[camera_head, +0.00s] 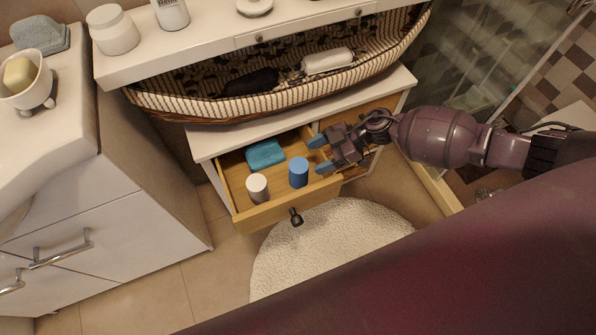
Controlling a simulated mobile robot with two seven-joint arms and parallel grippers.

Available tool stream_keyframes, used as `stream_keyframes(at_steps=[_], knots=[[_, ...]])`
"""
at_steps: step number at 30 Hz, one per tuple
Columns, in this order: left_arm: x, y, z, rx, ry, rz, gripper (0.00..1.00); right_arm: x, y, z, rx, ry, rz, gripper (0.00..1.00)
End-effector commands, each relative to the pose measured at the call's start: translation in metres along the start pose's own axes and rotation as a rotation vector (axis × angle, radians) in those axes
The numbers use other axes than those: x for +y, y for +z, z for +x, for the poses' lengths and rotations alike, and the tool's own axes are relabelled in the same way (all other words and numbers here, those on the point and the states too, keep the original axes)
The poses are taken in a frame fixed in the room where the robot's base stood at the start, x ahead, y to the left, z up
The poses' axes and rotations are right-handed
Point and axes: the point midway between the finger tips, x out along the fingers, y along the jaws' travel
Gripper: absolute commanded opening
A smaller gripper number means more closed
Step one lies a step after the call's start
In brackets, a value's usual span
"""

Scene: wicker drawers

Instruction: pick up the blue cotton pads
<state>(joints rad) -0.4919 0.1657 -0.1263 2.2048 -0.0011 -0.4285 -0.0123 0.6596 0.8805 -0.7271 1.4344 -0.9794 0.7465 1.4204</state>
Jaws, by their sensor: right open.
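The blue cotton pads (299,173) stand upright as a short cylinder inside the open wooden drawer (262,215), towards its right side. My right gripper (320,155) comes in from the right with its blue fingertips spread apart. It is empty, just right of the pads and near the drawer's right side; the fingertips point towards the pads. I cannot tell whether a fingertip touches them. My left gripper is out of view.
A white cylinder (257,188) stands left of the pads, and a teal folded cloth (265,153) lies behind. The drawer's front has a dark knob (296,217). A wicker basket (190,104) sits above on the white cabinet. A round rug (330,240) covers the floor.

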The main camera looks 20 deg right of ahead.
Motion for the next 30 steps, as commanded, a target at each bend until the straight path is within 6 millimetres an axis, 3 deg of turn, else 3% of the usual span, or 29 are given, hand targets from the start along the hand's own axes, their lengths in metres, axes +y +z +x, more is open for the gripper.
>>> stream_keyframes(at_steps=[3, 9, 18, 28, 30], knots=[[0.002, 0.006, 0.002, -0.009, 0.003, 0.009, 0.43, -0.004, 0.003, 0.021, 0.003, -0.006, 0.005, 0.68], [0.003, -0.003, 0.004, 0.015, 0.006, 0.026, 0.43, -0.004, 0.002, 0.042, 0.002, -0.004, 0.004, 0.68], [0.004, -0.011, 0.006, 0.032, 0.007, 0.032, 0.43, -0.002, -0.001, 0.044, 0.001, -0.001, 0.0, 0.68], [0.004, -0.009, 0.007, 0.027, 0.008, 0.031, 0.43, -0.002, 0.0, 0.044, 0.001, -0.001, 0.001, 0.19], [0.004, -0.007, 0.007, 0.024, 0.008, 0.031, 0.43, -0.002, 0.0, 0.044, 0.001, -0.001, 0.001, 0.18]])
